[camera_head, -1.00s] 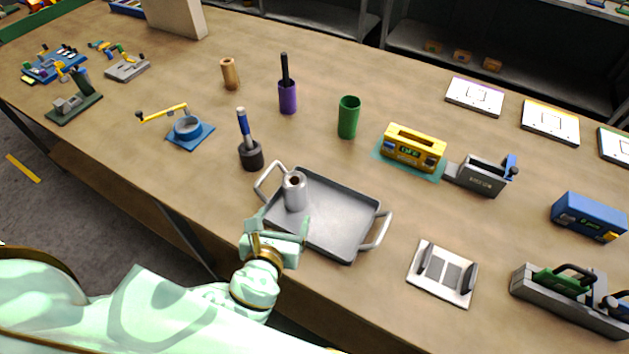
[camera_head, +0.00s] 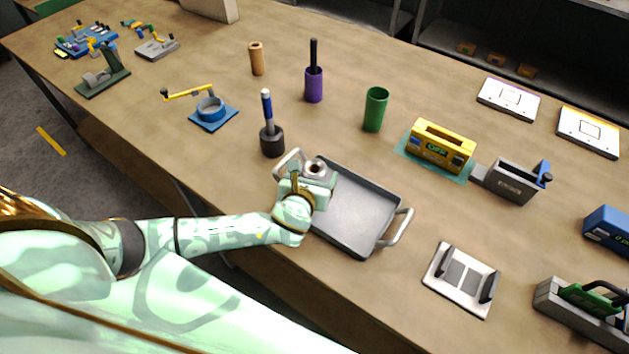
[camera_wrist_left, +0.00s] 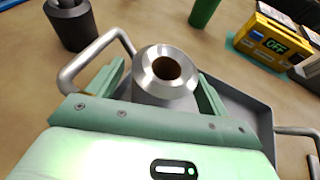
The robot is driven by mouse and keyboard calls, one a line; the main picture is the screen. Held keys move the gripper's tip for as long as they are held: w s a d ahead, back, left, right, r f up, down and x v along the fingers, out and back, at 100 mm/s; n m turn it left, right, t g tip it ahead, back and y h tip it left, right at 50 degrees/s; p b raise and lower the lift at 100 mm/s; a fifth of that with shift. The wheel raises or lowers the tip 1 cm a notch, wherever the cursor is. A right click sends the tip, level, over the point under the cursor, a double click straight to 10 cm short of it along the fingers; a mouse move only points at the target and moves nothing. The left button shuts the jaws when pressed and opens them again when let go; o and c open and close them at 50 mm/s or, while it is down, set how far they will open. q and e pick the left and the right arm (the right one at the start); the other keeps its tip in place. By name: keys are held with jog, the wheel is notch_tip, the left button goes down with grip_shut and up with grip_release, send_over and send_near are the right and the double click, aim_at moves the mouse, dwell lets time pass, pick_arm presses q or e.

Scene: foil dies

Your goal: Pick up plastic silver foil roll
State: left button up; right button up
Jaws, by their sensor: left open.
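The silver foil roll (camera_head: 315,168) stands upright in the left part of a grey metal tray (camera_head: 370,222) with two handles. In the left wrist view the roll (camera_wrist_left: 165,78) shows its bright round top with a dark hole. My left gripper (camera_head: 314,182) is at the roll. In the wrist view its two green fingers (camera_wrist_left: 162,88) stand apart, one on each side of the roll, with a gap visible. The roll's lower part is hidden behind my gripper in the head view. My right gripper is not in view.
A dark pot with a blue-handled tool (camera_head: 271,138) stands just behind the tray's left handle. A green cup (camera_head: 375,109), a yellow device (camera_head: 441,146) and a white plate with dark bars (camera_head: 461,279) surround the tray. The tray's right part is empty.

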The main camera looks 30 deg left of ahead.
pick_arm(q)
jog(key=c, duration=1.2)
jog(key=shift+r, duration=0.1)
